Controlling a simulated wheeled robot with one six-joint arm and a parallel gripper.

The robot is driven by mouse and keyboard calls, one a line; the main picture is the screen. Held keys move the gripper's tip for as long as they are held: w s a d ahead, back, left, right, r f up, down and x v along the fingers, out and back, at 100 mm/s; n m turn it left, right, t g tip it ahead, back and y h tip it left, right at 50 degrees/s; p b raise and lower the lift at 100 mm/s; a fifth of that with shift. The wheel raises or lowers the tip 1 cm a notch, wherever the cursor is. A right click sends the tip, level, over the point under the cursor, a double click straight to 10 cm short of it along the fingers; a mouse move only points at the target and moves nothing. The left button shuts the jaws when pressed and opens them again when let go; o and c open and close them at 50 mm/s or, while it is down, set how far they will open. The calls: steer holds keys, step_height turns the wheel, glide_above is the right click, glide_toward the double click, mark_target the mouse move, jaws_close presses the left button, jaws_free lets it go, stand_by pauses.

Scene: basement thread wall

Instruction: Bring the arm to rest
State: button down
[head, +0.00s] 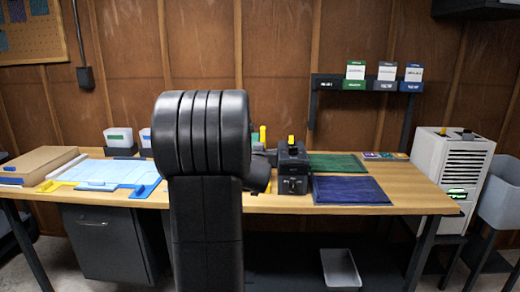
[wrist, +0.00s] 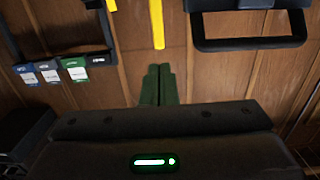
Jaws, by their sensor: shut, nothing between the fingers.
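My arm (head: 205,135) stands folded in the middle of the head view, its thick black ribbed joint in front of the workbench. My gripper is hidden behind it there. In the wrist view my gripper (wrist: 158,70) shows as two dark green fingers side by side, closed together with nothing between them. They are seen against the brown wood-panelled wall and touch nothing that I can see.
The workbench (head: 415,192) holds a blue-and-yellow board (head: 100,172), a cardboard box (head: 38,164), a black device (head: 292,170), and green (head: 335,163) and blue (head: 348,190) mats. A wall rack (head: 338,82) carries cards. A white dehumidifier-like unit (head: 448,170) stands at right.

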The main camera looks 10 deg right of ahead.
steer(key=shift+w, duration=0.1)
steer(key=p, duration=0.1)
glide_toward(262, 135)
steer(key=w, duration=0.3)
steer(key=shift+d+p+x, duration=0.2)
steer(key=shift+p+x, duration=0.15)
steer(key=shift+x, duration=0.55)
steer(key=shift+d+p+x, duration=0.2)
steer(key=shift+p+x, duration=0.15)
steer(key=shift+x, duration=0.6)
steer(key=shift+s+a, duration=0.1)
steer(key=shift+s, duration=0.05)
